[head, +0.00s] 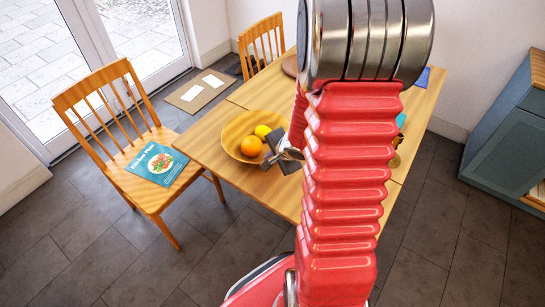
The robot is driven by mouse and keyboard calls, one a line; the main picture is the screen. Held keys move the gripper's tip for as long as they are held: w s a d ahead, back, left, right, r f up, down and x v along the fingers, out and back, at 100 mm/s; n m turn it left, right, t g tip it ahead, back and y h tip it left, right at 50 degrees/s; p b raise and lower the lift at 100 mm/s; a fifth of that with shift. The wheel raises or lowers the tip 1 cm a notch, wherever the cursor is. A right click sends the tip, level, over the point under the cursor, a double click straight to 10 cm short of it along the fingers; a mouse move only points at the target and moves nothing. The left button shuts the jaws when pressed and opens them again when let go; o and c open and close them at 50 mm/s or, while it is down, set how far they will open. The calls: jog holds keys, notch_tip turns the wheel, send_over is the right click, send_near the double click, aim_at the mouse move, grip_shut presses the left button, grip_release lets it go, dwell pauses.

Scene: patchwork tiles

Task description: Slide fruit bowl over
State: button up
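The fruit bowl (231,131) is a round, shallow wooden bowl on the left part of the wooden table. It holds an orange (251,146) and a yellow fruit (262,131). My gripper (277,153), dark grey and metallic, is at the bowl's right side, close to its rim. I cannot tell whether it touches the bowl. My red arm hides part of the gripper, and its finger gap is not clear.
The wooden table (200,146) has bare room in front of the bowl; my arm hides its middle. A chair (150,195) with a magazine (153,164) stands at the left, another chair (262,44) behind. A blue-grey cabinet (505,150) is at the right.

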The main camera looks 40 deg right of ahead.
jog(key=o, duration=0.5)
jog(key=shift+r, duration=0.15)
jog(key=v, duration=1.3)
jog(key=shift+s+r, duration=0.15)
dwell(0.5)
jog(key=shift+a, duration=0.1)
dwell(0.4)
